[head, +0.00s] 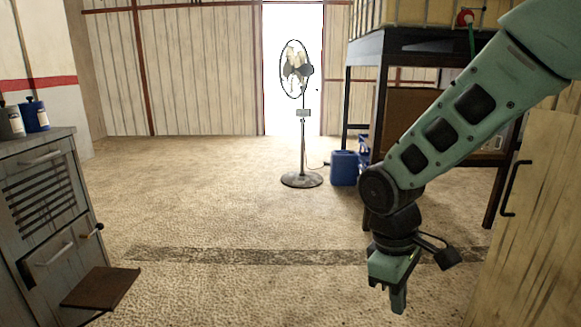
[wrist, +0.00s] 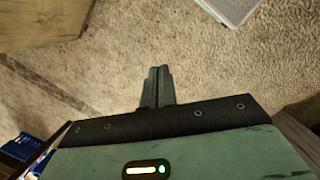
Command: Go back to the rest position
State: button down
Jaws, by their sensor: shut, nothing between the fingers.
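My gripper (head: 397,297) hangs from my green arm at the right of the head view and points down over the bare floor. In the wrist view my gripper (wrist: 158,76) shows its two fingers pressed together with nothing between them. The fingertips are clear of everything around them. No object is held.
A grey cabinet (head: 42,190) with a brown flap (head: 100,288) stands at the left. A wooden cabinet (head: 525,230) is close at the right. A fan (head: 303,150), a blue canister (head: 343,168) and a dark rack (head: 376,110) stand farther back. The middle floor is free.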

jog(key=s+a+r+m+t+y, duration=0.1)
jog(key=s+a+r, duration=0.1)
jog(key=s, duration=0.7)
jog(key=s+a+r+m+y, duration=0.1)
jog(key=s+a+r+y, duration=0.1)
jog(key=s, duration=0.6)
notch_tip(320, 180, up, 22)
jog(key=p, duration=2.2)
jog(key=shift+s+r, duration=0.15)
